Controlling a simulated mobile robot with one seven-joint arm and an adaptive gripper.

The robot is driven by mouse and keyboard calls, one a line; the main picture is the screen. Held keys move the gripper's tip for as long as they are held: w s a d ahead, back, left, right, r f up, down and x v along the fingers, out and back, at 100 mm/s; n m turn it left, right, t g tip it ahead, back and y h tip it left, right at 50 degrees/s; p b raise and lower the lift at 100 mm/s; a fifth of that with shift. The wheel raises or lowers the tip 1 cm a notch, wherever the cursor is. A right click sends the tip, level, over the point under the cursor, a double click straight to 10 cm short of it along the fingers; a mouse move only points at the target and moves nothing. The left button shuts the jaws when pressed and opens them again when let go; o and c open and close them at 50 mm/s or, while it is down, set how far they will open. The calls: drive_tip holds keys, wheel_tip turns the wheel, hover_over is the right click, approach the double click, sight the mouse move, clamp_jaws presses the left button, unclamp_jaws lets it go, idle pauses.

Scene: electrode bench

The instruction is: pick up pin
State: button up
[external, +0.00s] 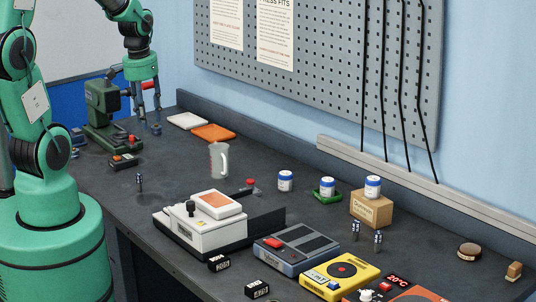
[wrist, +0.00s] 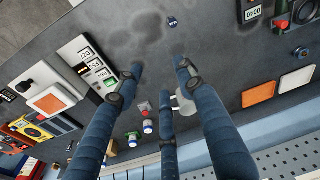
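Several small dark upright pegs with pale bands look like pins; I cannot tell which one the task means. One peg (external: 140,179) stands alone on the bench at left in the external view. Two more, a left peg (external: 355,230) and a right peg (external: 378,238), stand at the right. In the wrist view a small dark blue piece with white marks (wrist: 172,22) sits beyond the fingertips; it may be the lone peg. My three-fingered gripper (external: 147,112) hangs over the back left of the bench. Its fingers (wrist: 160,76) are spread, with nothing held between them.
A green press (external: 102,112) stands beside my gripper. A white mug (external: 219,160), white pad (external: 187,121) and orange pad (external: 214,132) are nearby. Blue-lidded jars (external: 285,181) and boxed instruments (external: 205,228) fill the right. A pegboard (external: 310,70) rises behind. Bare bench surrounds the lone peg.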

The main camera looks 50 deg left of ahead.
drive_tip(key=n+g, duration=0.1)
hover_over(138, 174)
wheel_tip(138, 174, down, 9)
drive_tip(key=shift+r+h, duration=0.2)
drive_tip(key=shift+h, duration=0.1)
drive_tip(key=shift+f+b, duration=0.4)
drive_tip(key=shift+f, duration=3.9)
drive_tip(key=shift+f+b, duration=0.55)
drive_tip(key=shift+f, duration=2.05)
clamp_jaws()
